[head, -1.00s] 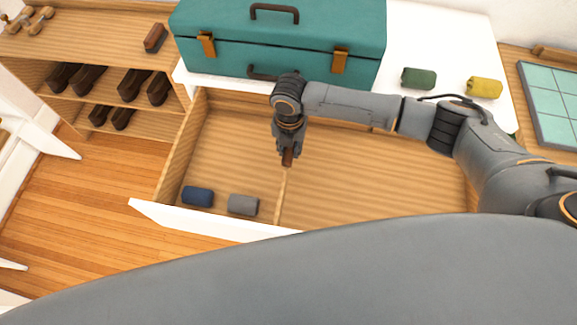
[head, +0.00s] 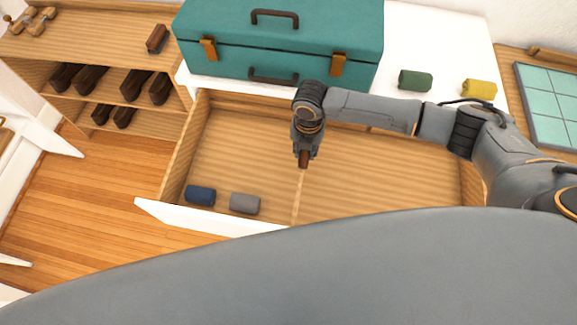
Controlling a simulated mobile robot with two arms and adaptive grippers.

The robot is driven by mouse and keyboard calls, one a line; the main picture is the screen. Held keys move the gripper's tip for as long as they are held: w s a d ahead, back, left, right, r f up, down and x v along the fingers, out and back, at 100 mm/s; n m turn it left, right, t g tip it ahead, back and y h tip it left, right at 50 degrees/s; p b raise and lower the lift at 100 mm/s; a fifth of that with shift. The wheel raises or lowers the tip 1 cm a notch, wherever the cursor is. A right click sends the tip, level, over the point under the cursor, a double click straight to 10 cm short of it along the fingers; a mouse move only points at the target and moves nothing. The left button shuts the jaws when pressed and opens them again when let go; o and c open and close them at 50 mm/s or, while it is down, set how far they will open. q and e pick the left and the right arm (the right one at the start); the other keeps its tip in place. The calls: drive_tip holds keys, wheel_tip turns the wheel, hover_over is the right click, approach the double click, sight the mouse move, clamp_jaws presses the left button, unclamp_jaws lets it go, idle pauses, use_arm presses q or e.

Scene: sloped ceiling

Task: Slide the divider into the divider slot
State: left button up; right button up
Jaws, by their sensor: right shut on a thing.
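The divider (head: 298,197) is a thin, pale wooden strip standing in the open drawer (head: 390,185), seen almost edge-on. It runs from below my right gripper toward the drawer's white front. My right gripper (head: 304,158) points down over the middle of the drawer and is shut on the divider at a small brown piece at its fingertips. The gripper and arm hide part of the drawer's back. I cannot make out the divider slot. My left gripper is not in view.
A navy roll (head: 200,195) and a grey roll (head: 245,203) lie in the drawer's front left. A teal case (head: 275,40), a green roll (head: 415,80) and a yellow roll (head: 479,90) are on the white top. The drawer floor right of the divider is bare.

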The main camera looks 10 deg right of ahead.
drive_tip(key=s+d+p, duration=0.3)
drive_tip(key=d, duration=0.6)
drive_tip(key=s+d+p, duration=0.3)
drive_tip(key=s+d, duration=0.1)
drive_tip(key=d, duration=0.5)
drive_tip(key=shift+s, duration=0.3)
idle(0.6)
drive_tip(key=shift+p, duration=0.55)
idle(1.0)
drive_tip(key=shift+f, duration=0.4)
idle(1.1)
drive_tip(key=shift+f, duration=0.1)
idle(0.3)
drive_tip(key=shift+f+b, duration=1)
drive_tip(key=shift+f, duration=0.15)
drive_tip(key=shift+f, duration=0.2)
drive_tip(key=shift+f+b, duration=0.5)
drive_tip(key=shift+b, duration=0.05)
